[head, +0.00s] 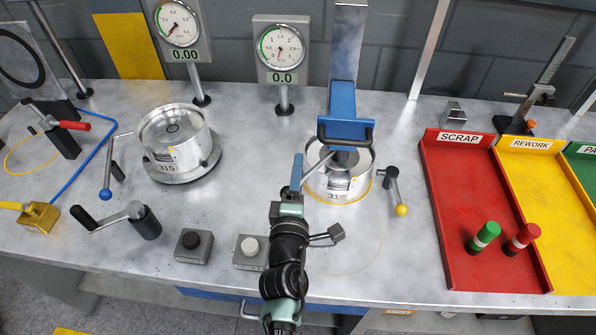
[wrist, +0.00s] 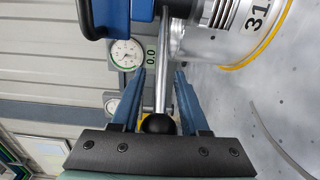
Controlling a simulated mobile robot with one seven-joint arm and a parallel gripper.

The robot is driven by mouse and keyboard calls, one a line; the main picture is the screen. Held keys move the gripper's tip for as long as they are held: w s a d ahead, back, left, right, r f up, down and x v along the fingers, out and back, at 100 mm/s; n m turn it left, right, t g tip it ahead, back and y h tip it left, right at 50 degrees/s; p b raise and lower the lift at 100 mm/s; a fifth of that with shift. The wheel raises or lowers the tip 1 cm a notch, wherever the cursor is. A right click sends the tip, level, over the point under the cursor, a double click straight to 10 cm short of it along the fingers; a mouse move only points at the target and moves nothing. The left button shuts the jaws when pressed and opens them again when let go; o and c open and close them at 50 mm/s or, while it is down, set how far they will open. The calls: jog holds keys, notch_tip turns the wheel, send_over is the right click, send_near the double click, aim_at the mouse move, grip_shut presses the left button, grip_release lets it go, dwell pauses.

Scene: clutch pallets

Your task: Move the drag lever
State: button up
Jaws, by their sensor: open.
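A silver lever rod (wrist: 163,88) with a black ball knob (wrist: 158,124) lies between my fingers in the wrist view. I take it as the drag lever, though no label shows. In the head view the rod (head: 318,167) slants down-left from the pot marked 319 (head: 336,184), and my gripper hides its knob. My gripper (head: 297,166) is open left of that pot. In the wrist view the gripper (wrist: 160,75) has its blue fingers on either side of the rod, with gaps showing. The knob sits deep between them, near the palm; contact there cannot be told.
A blue press head (head: 346,130) stands over the pot. A yellow-knobbed lever (head: 394,190) is to its right, a blue-knobbed lever (head: 107,170) far left. Two button boxes (head: 250,254) (head: 193,246) and a crank (head: 130,215) lie left of my arm. A red tray (head: 455,190) is at right.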

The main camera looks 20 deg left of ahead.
jog(key=shift+c, duration=0.2)
grip_shut()
dwell(1.2)
